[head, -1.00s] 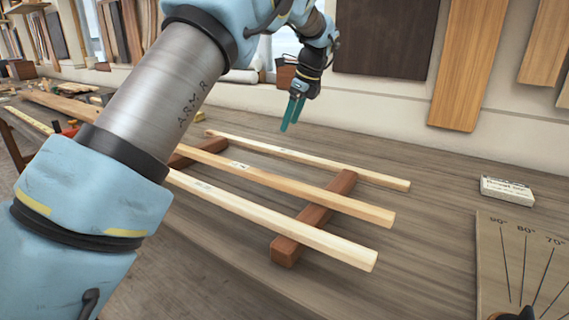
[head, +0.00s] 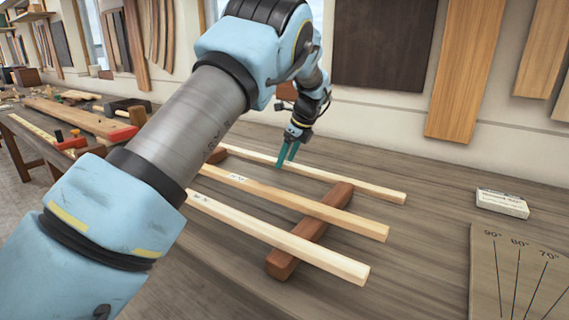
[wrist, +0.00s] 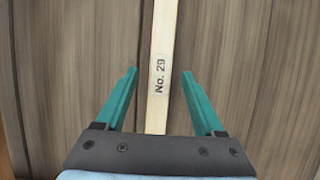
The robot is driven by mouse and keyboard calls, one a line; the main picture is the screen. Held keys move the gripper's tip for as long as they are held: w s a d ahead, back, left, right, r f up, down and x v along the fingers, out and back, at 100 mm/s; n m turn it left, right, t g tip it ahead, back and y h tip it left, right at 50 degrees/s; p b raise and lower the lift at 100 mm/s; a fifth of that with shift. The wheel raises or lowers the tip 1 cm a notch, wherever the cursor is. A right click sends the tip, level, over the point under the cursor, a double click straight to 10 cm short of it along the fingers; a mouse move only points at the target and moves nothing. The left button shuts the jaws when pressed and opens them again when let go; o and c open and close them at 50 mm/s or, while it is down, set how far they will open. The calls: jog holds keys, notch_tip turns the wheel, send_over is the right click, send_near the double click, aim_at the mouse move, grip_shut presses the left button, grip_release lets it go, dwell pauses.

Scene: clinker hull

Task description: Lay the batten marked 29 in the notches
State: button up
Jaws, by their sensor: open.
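The batten marked 29 (wrist: 161,35) is a long pale strip with "No. 29" printed on it, seen in the wrist view. My gripper (wrist: 159,73) is open, with one teal finger on each side of the batten, apart from it. In the head view this appears to be the farthest of three battens (head: 350,182), and my gripper (head: 284,166) points down at it. Its far-left end is hidden behind my arm. I cannot make out any notches in these frames.
Two other battens, middle (head: 320,208) and nearest (head: 300,246), lie alongside on reddish-brown cross blocks (head: 312,232). A small white box (head: 502,203) and an angle board (head: 515,270) are at right. Bench between box and battens is clear.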

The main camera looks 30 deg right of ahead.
jog(key=shift+w+f, duration=0.1)
jog(key=shift+f, duration=0.2)
jog(key=shift+c, duration=0.2)
grip_shut()
dwell(0.3)
